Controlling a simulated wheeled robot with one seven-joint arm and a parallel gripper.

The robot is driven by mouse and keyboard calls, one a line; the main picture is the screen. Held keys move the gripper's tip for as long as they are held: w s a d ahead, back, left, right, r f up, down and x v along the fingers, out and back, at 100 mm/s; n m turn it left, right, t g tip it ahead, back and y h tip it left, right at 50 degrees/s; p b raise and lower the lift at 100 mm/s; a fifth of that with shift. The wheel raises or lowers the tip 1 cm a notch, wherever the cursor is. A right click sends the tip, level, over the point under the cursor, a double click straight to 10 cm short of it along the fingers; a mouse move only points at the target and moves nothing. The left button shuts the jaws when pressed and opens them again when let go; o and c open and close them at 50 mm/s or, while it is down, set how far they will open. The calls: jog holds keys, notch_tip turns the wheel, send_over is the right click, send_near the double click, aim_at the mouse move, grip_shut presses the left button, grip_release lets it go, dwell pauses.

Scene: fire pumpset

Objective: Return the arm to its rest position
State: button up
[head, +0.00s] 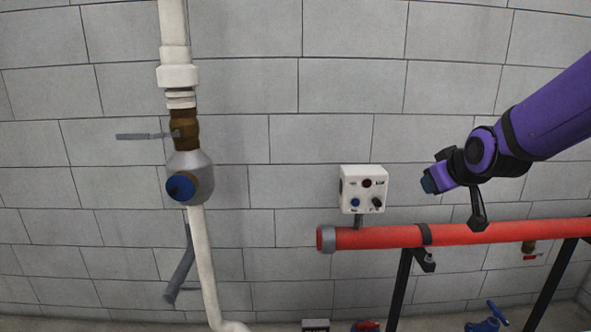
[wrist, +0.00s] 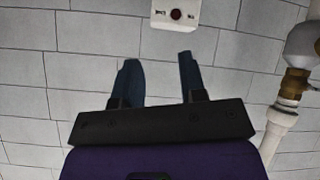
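My arm is purple with black joints and reaches in from the right edge of the head view. My gripper (head: 430,184) has dark blue fingertips and is held in the air above the red pipe (head: 460,233), to the right of the white control box (head: 364,190). In the wrist view my gripper (wrist: 160,78) shows two blue fingers spread apart with nothing between them. The control box also shows at the top of the wrist view (wrist: 176,16), beyond the fingertips.
A white vertical pipe (head: 174,28) with a brass valve (head: 184,130) and blue-capped fitting (head: 190,180) stands at left. Black stands (head: 399,288) hold up the red pipe. A blue valve handle (head: 497,313) is low at right. Bare grey block wall (head: 280,80) fills the background.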

jog(key=s+r+m+g, duration=0.2)
jog(key=s, duration=1.1)
jog(key=s+r+m+g, duration=0.1)
jog(key=s+r+g, duration=0.1)
jog(key=s, duration=1.2)
jog(key=shift+d+m+g, duration=0.15)
jog(key=shift+m+g, duration=0.25)
jog(key=shift+g, duration=0.3)
jog(key=shift+s+r, duration=0.1)
